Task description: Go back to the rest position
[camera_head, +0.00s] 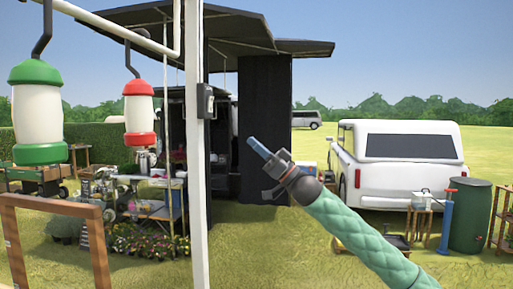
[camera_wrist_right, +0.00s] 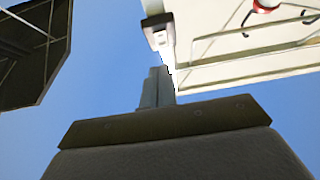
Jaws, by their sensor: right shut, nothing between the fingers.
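My right gripper (camera_head: 258,147) is raised in front of the dark stall in the head view, its arm coming in from the lower right in a green quilted sleeve. Its blue-grey fingers are together and hold nothing. It points up and to the left, toward the white post. In the right wrist view the closed fingers (camera_wrist_right: 158,88) stand against blue sky, just below a small switch box (camera_wrist_right: 157,32). I cannot tell from these views how near the fingers are to the box. My left gripper is not in view.
A white post (camera_head: 196,190) with a switch box (camera_head: 205,101) stands left of the gripper. A green feeder (camera_head: 38,112) and a red feeder (camera_head: 139,112) hang at the left. A wooden frame (camera_head: 97,245) is at lower left. A white pickup (camera_head: 400,150) stands behind. Grass is open in the middle.

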